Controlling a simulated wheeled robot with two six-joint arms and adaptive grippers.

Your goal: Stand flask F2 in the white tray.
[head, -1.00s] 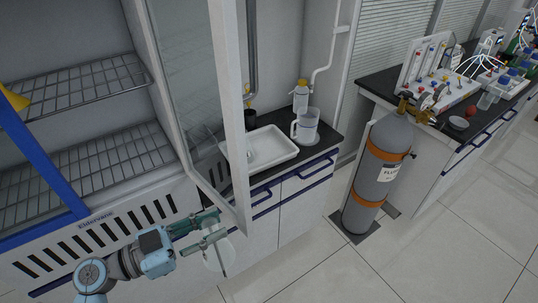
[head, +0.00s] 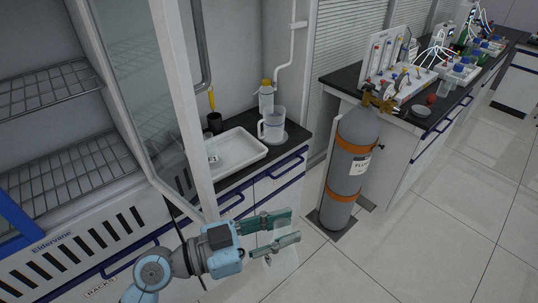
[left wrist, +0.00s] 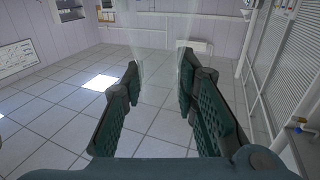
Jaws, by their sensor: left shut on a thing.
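My left gripper (head: 277,233) is shut on a clear glass flask (head: 285,262), which hangs below the fingers over the floor, in front of the counter. In the left wrist view the flask's clear glass (left wrist: 160,68) shows faintly between the fingertips (left wrist: 160,70). No label on it can be read. The white tray (head: 242,150) lies on the dark counter, behind and left of the gripper and apart from it. A small marked item or label shows at the tray's left side; I cannot tell which. My right gripper is not in view.
A clear jug (head: 272,127) and a yellow-capped bottle (head: 266,97) stand behind the tray's right end. A dark cup (head: 214,122) stands behind it. The cabinet's glass door frame (head: 178,100) rises at the tray's left. A grey gas cylinder (head: 350,165) stands at right.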

